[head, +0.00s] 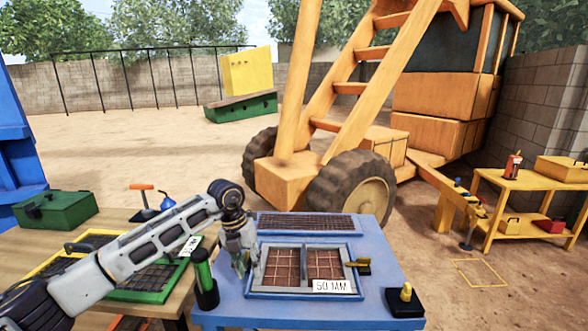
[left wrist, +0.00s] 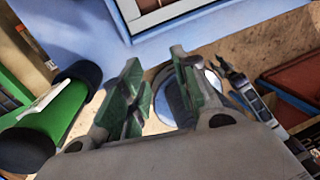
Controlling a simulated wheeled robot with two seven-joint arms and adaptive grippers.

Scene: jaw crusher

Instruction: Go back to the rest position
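My left gripper (head: 240,262) hangs over the left part of the blue table (head: 228,312), beside the left edge of the framed mesh screen (head: 283,292) labelled "50 MM". In the left wrist view the fingers of my left gripper (left wrist: 158,88) stand apart with nothing between them. The gripper is open and empty. A green cylinder with black ends (head: 203,270) stands just left of it; it also shows in the left wrist view (left wrist: 45,125). My right gripper is not seen in the head view.
A wooden table with a green tray (head: 135,296) and a green box (head: 58,210) lies left. A black block with a yellow knob (head: 405,298) sits at the blue table's right corner. A yellow bench (head: 520,182) stands right. An orange wheeled machine (head: 285,185) stands behind.

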